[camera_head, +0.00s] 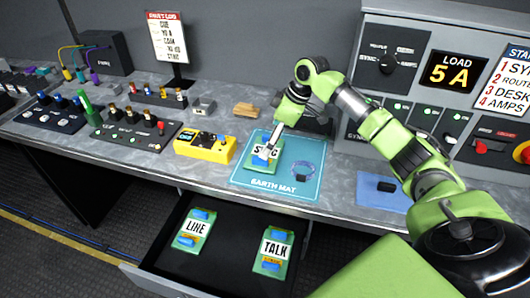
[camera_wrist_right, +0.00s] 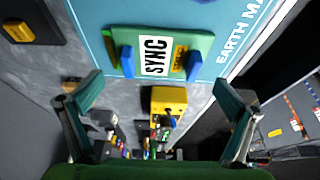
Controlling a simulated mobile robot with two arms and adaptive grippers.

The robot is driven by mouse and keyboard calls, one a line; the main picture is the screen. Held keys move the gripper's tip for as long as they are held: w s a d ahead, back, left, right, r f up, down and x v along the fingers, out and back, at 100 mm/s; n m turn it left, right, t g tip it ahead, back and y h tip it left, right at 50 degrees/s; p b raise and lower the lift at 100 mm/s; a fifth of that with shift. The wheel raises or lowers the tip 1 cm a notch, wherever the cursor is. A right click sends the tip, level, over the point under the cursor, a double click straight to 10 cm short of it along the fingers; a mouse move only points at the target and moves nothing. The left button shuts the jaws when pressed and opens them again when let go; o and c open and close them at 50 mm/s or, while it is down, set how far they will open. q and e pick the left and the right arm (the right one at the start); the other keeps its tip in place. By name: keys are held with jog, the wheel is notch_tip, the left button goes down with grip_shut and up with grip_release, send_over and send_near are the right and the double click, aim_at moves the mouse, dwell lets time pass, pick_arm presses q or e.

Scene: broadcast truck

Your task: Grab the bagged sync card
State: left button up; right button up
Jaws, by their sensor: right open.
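The sync card is a green card with blue end pieces and a white SYNC label. It lies on the blue earth mat (camera_head: 238,172) in the head view, partly covered by my right gripper (camera_head: 271,141). In the right wrist view the sync card (camera_wrist_right: 204,42) is at the top middle, beyond the fingertips. I cannot make out a bag around it. My right gripper (camera_wrist_right: 158,82) is open, its fingers apart with nothing between them. My left gripper is in neither view.
An open drawer below holds a LINE card (camera_head: 196,227) and a TALK card (camera_head: 275,249). A yellow meter (camera_head: 205,146) stands left of the mat, and a wrist strap (camera_head: 304,172) lies on it. Control panels line the left bench; a rack (camera_head: 440,30) rises at right.

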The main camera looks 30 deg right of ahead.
jog(key=shift+x, duration=1.55)
jog(key=shift+a+r, duration=0.1)
jog(key=shift+r, duration=0.05)
jog(key=c, duration=1.2)
